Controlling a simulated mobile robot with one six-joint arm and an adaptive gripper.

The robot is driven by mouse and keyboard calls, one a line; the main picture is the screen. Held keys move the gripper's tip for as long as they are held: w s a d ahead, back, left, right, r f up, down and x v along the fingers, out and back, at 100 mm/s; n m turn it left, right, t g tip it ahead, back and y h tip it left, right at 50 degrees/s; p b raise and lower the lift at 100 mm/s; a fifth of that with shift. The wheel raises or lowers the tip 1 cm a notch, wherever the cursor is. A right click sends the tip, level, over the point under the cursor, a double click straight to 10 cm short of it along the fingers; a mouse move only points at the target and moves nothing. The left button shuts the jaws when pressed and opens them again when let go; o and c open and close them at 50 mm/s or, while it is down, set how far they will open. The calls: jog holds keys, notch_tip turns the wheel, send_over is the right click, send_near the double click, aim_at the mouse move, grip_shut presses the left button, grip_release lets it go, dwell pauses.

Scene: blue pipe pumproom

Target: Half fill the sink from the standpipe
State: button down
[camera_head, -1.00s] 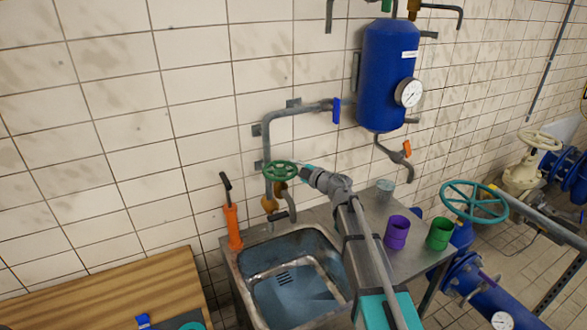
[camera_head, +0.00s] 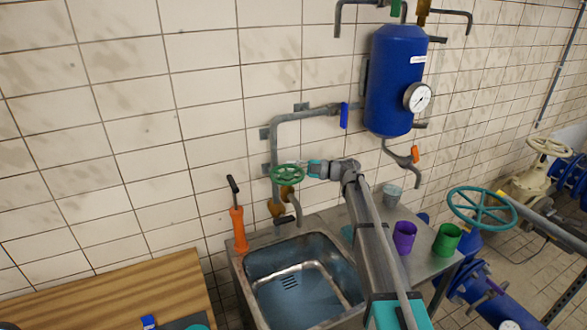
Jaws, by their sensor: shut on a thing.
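The steel sink (camera_head: 251,279) stands below the tiled wall. Its basin looks bluish with slots showing at the bottom; I cannot tell how high any water stands. The standpipe is a grey pipe (camera_head: 275,145) with a brass valve (camera_head: 277,208), a green handwheel (camera_head: 287,181) and a short spout (camera_head: 297,210) over the sink's back edge. No stream from the spout can be made out. My gripper (camera_head: 305,165) is shut on the handwheel's right rim, its fingers partly hard to see. My arm hides the sink's right side.
An orange hand pump (camera_head: 239,230) stands at the sink's back left corner. A blue tank (camera_head: 395,80) hangs above. A wooden bench (camera_head: 110,300) is at left.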

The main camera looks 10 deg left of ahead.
jog(key=shift+r, duration=0.1)
jog(key=c, duration=0.6)
grip_release()
jog(key=shift+s+d+r, duration=0.1)
jog(key=shift+s, duration=0.05)
jog(key=shift+c, duration=0.2)
jog(key=d, duration=1.2)
jog(key=shift+w, duration=0.3)
